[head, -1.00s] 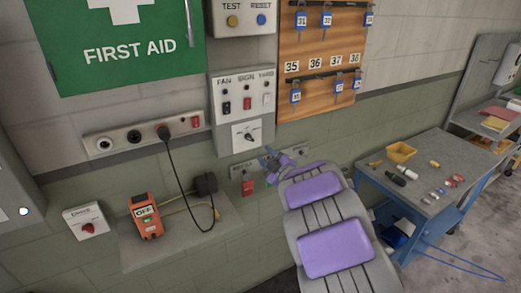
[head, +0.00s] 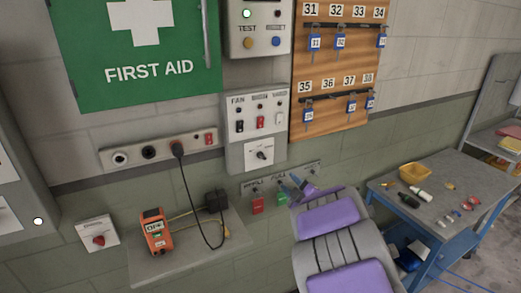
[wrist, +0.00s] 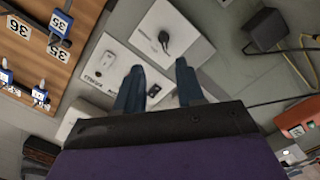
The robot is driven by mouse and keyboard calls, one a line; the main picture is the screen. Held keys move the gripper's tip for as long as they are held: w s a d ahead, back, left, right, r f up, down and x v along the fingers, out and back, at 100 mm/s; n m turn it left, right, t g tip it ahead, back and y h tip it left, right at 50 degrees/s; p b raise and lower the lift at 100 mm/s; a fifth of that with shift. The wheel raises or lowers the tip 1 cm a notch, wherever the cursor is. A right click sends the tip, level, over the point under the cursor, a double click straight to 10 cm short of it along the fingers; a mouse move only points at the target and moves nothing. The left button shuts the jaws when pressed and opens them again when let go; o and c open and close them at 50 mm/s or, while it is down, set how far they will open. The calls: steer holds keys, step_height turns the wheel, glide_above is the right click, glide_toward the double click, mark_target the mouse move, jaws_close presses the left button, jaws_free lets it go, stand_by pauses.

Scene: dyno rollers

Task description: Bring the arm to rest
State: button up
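My arm, grey with purple pads, reaches up from the bottom of the head view toward the wall. My gripper (head: 296,183) is at its far end, in front of the lower switch plate (head: 311,171). In the wrist view my gripper (wrist: 160,84) shows two dark blue fingers spread apart with nothing between them. Behind the fingers are the rotary knob (wrist: 164,41) on its white plate and part of the switch panel. I cannot tell how far the fingertips are from the wall.
An orange meter (head: 155,229) and a black adapter (head: 215,200) sit on a ledge. A key board (head: 335,95) hangs above.

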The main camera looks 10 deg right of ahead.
steer(key=s+d+m+g+h, duration=0.7)
steer(key=s+m+h, duration=0.15)
steer(key=s, duration=0.55)
steer(key=s+a+m+g+y, duration=0.1)
steer(key=s+a+g, duration=0.3)
steer(key=s, duration=0.8)
steer(key=s+a+f+m+g+y, duration=0.1)
steer(key=s+a, duration=0.4)
steer(key=s, duration=0.7)
steer(key=s+a+f+m+g+y, duration=0.1)
steer(key=s+a+g, duration=0.3)
steer(key=s, duration=0.8)
steer(key=m+g+y, duration=0.1)
steer(key=g, duration=0.1)
steer(key=shift+a+g, duration=0.2)
steer(key=shift+g, duration=0.1)
steer(key=shift+f+m, duration=0.1)
steer(key=shift+m, duration=0.15)
